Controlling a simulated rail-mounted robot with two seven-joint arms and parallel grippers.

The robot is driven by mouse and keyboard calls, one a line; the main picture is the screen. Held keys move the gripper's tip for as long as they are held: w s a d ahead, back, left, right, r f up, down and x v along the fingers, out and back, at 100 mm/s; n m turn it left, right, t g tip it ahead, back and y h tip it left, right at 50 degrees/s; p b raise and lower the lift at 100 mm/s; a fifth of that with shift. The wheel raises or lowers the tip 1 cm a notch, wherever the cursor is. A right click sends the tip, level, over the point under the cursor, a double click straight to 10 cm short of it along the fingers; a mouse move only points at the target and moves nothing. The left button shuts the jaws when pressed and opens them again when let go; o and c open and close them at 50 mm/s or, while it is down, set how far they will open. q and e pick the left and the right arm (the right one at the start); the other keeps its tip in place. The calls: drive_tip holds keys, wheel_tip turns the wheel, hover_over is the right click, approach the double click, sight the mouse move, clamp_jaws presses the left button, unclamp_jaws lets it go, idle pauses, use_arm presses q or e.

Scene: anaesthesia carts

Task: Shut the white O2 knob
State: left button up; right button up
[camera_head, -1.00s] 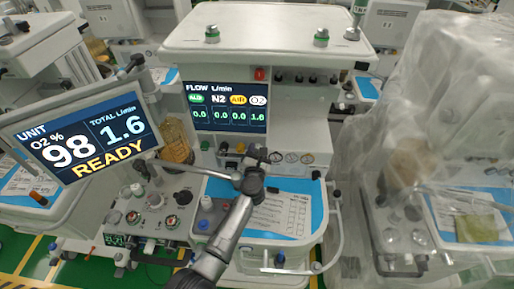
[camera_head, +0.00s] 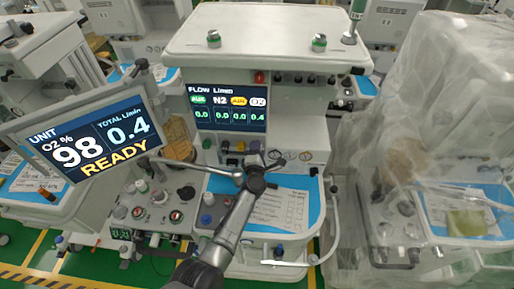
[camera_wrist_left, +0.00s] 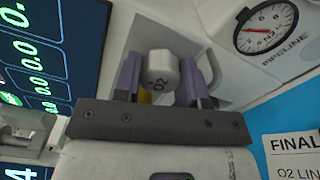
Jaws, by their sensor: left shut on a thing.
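In the head view my left gripper (camera_head: 255,160) is at the machine's knob row and hides the O2 knob. The flow screen (camera_head: 228,108) reads 0.4 in the O2 column and 0.0 in the others. The unit monitor (camera_head: 88,136) shows a total of 0.4 L/min. My right gripper is not in view.
A pipeline gauge (camera_wrist_left: 266,25) is close to the right of the gripper. Below the knob row is a blue worktop (camera_head: 296,228) with a printed sheet (camera_head: 278,209). A plastic-covered cart (camera_head: 430,130) stands to the right.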

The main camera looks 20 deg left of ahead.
use_arm(q)
drive_tip(key=shift+m, duration=0.6)
drive_tip(key=o, duration=0.7)
drive_tip(key=shift+c, duration=0.2)
drive_tip(key=shift+p, duration=0.3)
drive_tip(key=p+v, duration=0.7)
drive_tip(key=v, duration=0.7)
